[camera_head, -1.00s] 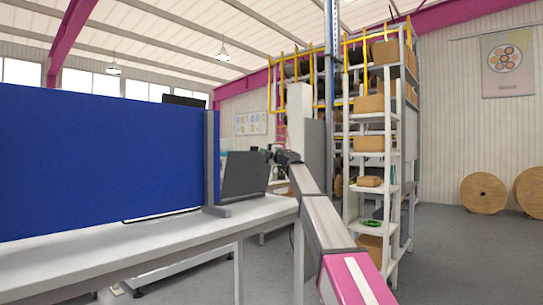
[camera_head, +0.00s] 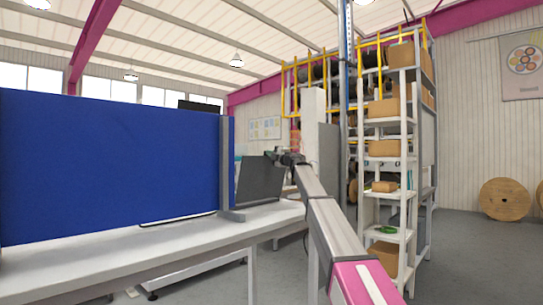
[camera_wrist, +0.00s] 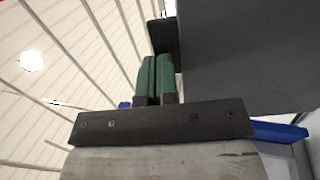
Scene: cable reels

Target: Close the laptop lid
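In the wrist view a large dark panel, which looks like the lid (camera_wrist: 250,55), fills the upper right. My gripper (camera_head: 274,155) is at the lid's upper right corner in the head view. In the wrist view the green fingers of my gripper (camera_wrist: 155,76) lie side by side, with only a thin line between them. A dark block sits at their far end. I cannot tell whether they touch the lid. The keyboard is hidden.
A blue partition (camera_head: 110,165) with a grey end post (camera_head: 226,165) stands on the white table (camera_head: 130,258) left of the laptop. A white shelf rack (camera_head: 405,150) with boxes is at right. Wooden reels (camera_head: 505,199) stand on open grey floor.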

